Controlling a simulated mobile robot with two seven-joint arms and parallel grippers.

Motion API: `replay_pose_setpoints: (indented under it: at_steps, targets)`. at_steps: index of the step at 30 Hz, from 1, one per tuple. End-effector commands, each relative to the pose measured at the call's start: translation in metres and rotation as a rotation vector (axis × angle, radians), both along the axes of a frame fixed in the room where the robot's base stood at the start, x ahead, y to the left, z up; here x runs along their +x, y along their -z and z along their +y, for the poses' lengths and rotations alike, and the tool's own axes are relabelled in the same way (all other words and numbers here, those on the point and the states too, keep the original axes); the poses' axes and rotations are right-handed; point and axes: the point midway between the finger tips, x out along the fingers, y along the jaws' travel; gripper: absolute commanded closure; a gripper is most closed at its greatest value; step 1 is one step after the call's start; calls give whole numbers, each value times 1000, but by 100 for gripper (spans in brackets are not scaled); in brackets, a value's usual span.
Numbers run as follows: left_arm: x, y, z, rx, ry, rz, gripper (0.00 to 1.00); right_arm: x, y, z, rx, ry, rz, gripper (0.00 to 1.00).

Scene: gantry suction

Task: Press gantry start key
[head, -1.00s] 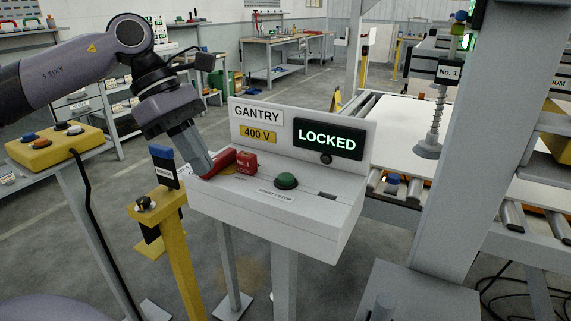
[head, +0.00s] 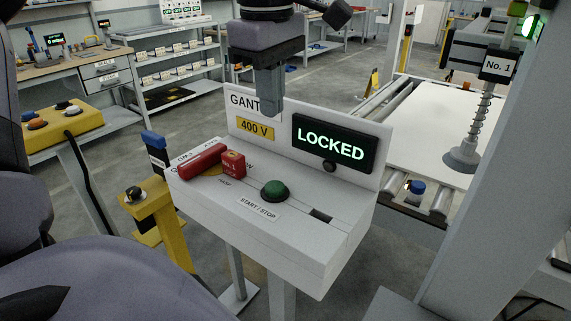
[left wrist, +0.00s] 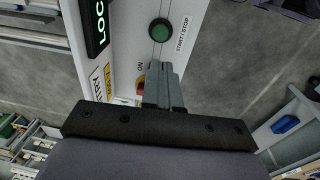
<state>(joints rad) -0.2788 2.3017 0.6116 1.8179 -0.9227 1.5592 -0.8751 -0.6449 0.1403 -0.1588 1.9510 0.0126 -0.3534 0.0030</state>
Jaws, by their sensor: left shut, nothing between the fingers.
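The gantry control box (head: 300,258) is white, with a green START/STOP button (head: 275,190) on its sloped top. The button also shows in the left wrist view (left wrist: 159,30). Its lit screen (head: 333,145) reads LOCKED. A red handle (head: 203,161) lies along the left of the top, with a red No. 1 lock (head: 232,164) beside it. My left gripper (head: 271,106) is shut and empty, pointing down above the back panel area, apart from the button. In the left wrist view its fingers (left wrist: 162,72) point towards the button. My right gripper is not in view.
A yellow post (head: 160,215) with a black knob stands left of the box. A grey column (head: 470,200) rises at the right. A suction cup (head: 462,158) hangs over a white sheet (head: 430,125) on the roller conveyor. A yellow button box (head: 62,127) stands at the left.

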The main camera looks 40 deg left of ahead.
Motion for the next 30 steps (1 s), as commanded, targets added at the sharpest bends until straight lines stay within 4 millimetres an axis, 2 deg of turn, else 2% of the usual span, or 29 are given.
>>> replay_pose_setpoints:
  at_steps: [8,11,17,24,30]
  targets:
    - [0,1,0,0,0,0,100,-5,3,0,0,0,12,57]
    - [1,8,1,0,0,2,100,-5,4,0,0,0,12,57]
    - [2,41,2,-2,1,6,100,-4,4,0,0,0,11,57]
    - [6,93,5,-2,1,6,100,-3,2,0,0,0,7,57]
    - [8,124,6,-2,0,3,100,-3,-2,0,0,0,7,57]
